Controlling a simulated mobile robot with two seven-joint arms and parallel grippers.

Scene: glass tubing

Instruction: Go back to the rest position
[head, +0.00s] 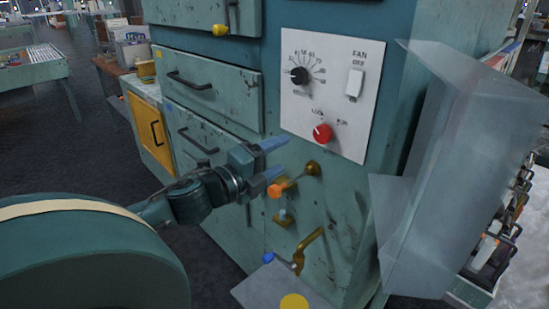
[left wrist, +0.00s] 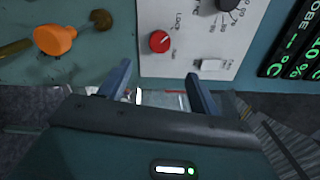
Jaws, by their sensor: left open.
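My left gripper (head: 275,160) is in front of the teal cabinet (head: 345,215), with its two blue fingers apart and nothing between them. In the left wrist view the open fingers (left wrist: 159,82) point toward the white control panel. In the head view this panel (head: 350,120) is above and right of the fingers. It carries a black dial (head: 299,76), a red knob (head: 322,133) and a white fan switch (head: 354,84). An orange-handled valve (head: 275,190) is close below the fingertips; contact cannot be told. It also shows in the left wrist view (left wrist: 55,39). My right gripper is not in view.
Below are a brass tap (head: 308,246) and a blue valve handle (head: 268,258). A grey translucent panel (head: 450,170) juts out at the right. Drawers (head: 205,88) are on the left. Open floor (head: 60,150) lies farther left, with a workbench (head: 30,75) beyond.

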